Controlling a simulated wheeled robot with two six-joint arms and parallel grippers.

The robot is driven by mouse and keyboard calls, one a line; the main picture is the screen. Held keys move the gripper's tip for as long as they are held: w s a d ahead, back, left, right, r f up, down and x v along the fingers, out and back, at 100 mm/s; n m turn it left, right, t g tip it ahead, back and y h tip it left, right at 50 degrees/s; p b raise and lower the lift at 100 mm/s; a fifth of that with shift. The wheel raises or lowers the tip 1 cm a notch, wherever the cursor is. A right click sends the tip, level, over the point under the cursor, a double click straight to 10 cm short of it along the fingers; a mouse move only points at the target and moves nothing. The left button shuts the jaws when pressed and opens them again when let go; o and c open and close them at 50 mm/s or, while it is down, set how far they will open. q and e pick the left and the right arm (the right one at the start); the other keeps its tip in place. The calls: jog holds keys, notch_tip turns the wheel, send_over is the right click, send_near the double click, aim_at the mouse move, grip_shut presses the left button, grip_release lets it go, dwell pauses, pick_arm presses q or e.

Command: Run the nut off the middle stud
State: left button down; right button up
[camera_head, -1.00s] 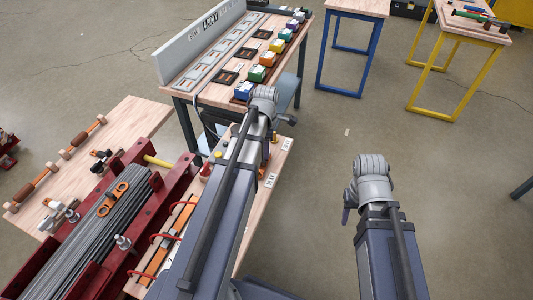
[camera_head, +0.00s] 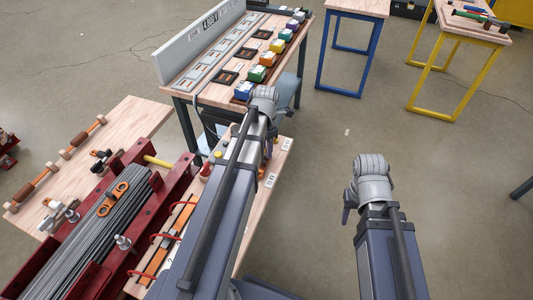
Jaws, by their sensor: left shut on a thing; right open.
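A red frame (camera_head: 183,172) holds a stack of long grey strips (camera_head: 110,235) at the lower left. Silver stud-and-nut fittings stand on it, one near the front (camera_head: 123,242) and one at the left (camera_head: 72,214). I cannot tell which is the middle stud. My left gripper (camera_head: 269,142) is mostly hidden behind its own wrist, over the right side of the wooden bench, apart from these fittings. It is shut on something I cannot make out. My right gripper (camera_head: 346,216) is open, mostly hidden by its arm, over bare floor.
An orange link (camera_head: 113,199) lies on the strips. A wooden bench (camera_head: 272,165) with white labels and a yellow knob (camera_head: 218,154) lies under my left arm. A table with coloured boxes (camera_head: 257,74) stands behind. The floor (camera_head: 320,180) between my arms is clear.

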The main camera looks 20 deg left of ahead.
pick_arm(q)
jog(key=shift+n, duration=0.9)
jog(key=shift+r, duration=0.1)
jog(key=shift+r+p, duration=2.9)
jog(key=shift+p, duration=0.2)
jog(key=shift+a, duration=0.1)
